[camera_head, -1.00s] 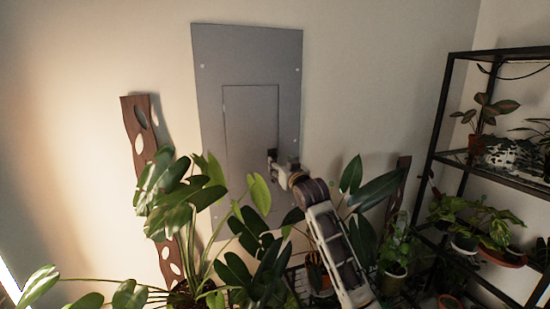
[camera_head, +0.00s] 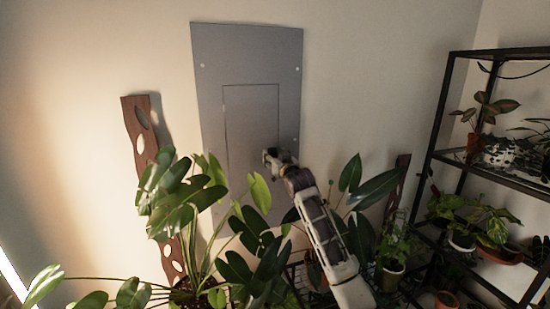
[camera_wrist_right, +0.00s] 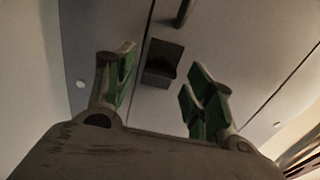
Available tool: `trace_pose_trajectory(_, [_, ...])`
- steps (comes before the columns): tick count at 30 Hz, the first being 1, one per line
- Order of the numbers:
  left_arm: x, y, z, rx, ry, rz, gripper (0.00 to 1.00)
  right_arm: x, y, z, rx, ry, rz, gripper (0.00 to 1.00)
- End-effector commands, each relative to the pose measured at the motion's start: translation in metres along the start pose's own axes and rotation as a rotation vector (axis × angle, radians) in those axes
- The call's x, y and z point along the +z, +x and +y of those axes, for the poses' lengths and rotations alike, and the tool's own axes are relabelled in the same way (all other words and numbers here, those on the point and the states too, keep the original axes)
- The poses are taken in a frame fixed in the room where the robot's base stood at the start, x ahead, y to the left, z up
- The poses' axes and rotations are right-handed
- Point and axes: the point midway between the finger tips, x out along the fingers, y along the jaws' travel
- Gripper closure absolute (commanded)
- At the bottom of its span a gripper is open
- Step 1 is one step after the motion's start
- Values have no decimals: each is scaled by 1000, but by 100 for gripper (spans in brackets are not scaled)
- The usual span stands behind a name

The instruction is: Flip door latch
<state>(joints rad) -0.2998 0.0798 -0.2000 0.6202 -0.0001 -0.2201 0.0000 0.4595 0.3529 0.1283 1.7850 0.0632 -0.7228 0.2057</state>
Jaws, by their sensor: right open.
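A grey electrical panel (camera_head: 248,55) is on the wall, with a thin-outlined door (camera_head: 250,112) in its middle. My right gripper (camera_head: 270,157) is at the right side of this door, in front of the panel. In the right wrist view the gripper (camera_wrist_right: 158,78) is open, with green-padded fingers spread apart. A dark, square, recessed latch (camera_wrist_right: 162,62) shows between the fingers on the grey panel. I cannot tell if the fingers touch it. The latch is hidden by the gripper in the head view. My left gripper is not in view.
A leafy potted plant (camera_head: 180,195) stands below and left of the panel, its leaves close to my right arm. A dark metal shelf (camera_head: 447,110) with several plants stands at the right. A wavy wooden board (camera_head: 141,130) leans left of the panel. A dark bar (camera_wrist_right: 184,12) shows above the latch.

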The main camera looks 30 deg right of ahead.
Motion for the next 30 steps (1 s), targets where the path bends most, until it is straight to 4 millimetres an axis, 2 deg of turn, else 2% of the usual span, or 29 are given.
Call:
trace_pose_trajectory(8, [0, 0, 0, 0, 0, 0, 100, 0, 0, 0, 0, 0, 0, 46])
trace_pose_trajectory(18, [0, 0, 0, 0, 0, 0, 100, 0, 0, 0, 0, 0, 0, 90])
trace_pose_trajectory(19, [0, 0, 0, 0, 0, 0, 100, 0, 0, 0, 0, 0, 0, 92])
trace_pose_trajectory(30, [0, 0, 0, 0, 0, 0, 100, 0, 0, 0, 0, -48, 0, 92])
